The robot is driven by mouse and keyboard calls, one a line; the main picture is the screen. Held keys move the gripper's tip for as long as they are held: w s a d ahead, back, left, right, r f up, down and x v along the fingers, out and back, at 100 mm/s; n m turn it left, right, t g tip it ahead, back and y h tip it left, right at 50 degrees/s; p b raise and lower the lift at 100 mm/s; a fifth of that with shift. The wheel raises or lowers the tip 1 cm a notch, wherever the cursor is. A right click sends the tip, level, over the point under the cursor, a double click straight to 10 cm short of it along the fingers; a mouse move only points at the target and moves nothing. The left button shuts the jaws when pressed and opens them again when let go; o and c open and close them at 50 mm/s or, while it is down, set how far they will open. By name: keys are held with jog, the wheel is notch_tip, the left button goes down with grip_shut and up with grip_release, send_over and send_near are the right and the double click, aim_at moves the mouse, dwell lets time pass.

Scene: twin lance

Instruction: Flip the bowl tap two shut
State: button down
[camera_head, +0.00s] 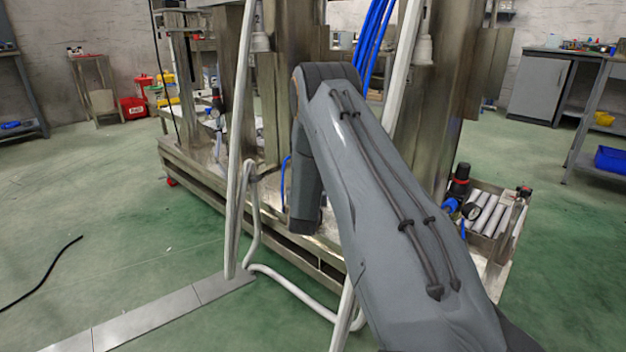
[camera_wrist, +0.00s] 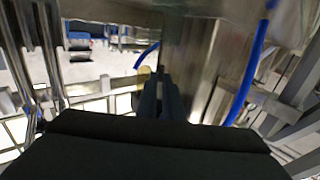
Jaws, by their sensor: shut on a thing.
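My gripper (camera_wrist: 161,95) shows in the wrist view as two dark fingers close together, in front of a grey metal column. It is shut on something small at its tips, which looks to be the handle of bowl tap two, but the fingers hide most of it. A pale yellowish round part (camera_wrist: 143,75) shows just left of the fingers, below a short blue hose (camera_wrist: 147,55). I cannot tell the tap's handle angle. In the head view my grey arm reaches up and over toward the machine, and the gripper and the tap are hidden.
The metal machine frame (camera_head: 205,178) stands close ahead, with white pipes (camera_head: 239,150) and blue hoses (camera_head: 372,40) hanging down. A black and blue regulator (camera_head: 459,182) and a crate of tubes (camera_head: 510,232) sit at right. Green floor is open at left.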

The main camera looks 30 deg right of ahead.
jog(key=shift+w+a+f+m+g+h+b, duration=0.1)
jog(key=shift+w+a+m+g+h+b, duration=0.6)
jog(key=shift+m+g+h, duration=0.75)
jog(key=shift+w+a+r+m+g+h+b, duration=0.15)
jog(key=shift+w+m+g+h+b, duration=0.2)
jog(key=shift+m+g+h+b, duration=1)
jog(key=shift+w+a+f+m+g+h+b, duration=0.15)
jog(key=shift+w+a+m+g+h+b, duration=0.35)
jog(key=shift+m+g+h, duration=0.95)
jog(key=shift+n+g+y, duration=0.25)
jog(key=shift+g+y, duration=0.1)
jog(key=shift+g, duration=0.2)
jog(key=shift+d, duration=0.1)
jog(key=c, duration=1.9)
grip_release()
